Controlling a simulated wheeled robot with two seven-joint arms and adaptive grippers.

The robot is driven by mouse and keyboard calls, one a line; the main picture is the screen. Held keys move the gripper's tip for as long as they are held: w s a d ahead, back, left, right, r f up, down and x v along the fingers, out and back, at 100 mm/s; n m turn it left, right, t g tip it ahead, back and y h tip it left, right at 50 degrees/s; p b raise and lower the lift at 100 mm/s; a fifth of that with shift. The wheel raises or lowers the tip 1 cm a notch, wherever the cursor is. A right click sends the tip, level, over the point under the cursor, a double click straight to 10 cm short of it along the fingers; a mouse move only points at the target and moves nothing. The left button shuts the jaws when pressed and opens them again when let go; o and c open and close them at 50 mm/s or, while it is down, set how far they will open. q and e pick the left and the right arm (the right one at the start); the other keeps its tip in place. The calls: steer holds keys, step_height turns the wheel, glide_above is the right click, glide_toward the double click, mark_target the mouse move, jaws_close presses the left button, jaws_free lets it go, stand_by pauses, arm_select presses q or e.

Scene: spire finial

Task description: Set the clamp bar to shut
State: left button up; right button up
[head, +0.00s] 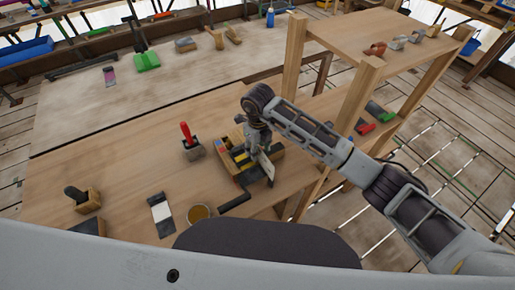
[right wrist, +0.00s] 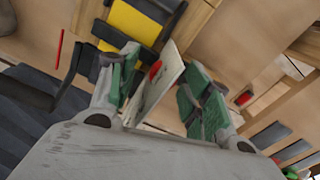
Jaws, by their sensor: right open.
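A wooden fixture (head: 232,168) with black and yellow parts stands on the workbench. Its yellow and black part (right wrist: 135,20) shows at the top of the right wrist view. A pale flat piece (head: 267,167) with a red spot stands at its right side; it also shows in the right wrist view (right wrist: 158,88). My right gripper (head: 259,148) is over the fixture, its green-padded fingers (right wrist: 163,85) open on either side of the pale piece. I cannot tell whether they touch it. A dark bar (head: 235,204) sticks out at the front; I cannot tell whether it is the clamp bar.
A red-handled tool (head: 189,138) stands left of the fixture. A round tin (head: 198,213) and a black-and-white flat tool (head: 160,213) lie at the front. A wooden shelf frame (head: 355,100) rises at the right. The bench (head: 110,165) is mostly clear at left.

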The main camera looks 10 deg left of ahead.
step_height(320, 180, up, 12)
steer(key=shift+f, duration=0.15)
stand_by(0.6)
steer(key=shift+s+a, duration=0.1)
stand_by(0.5)
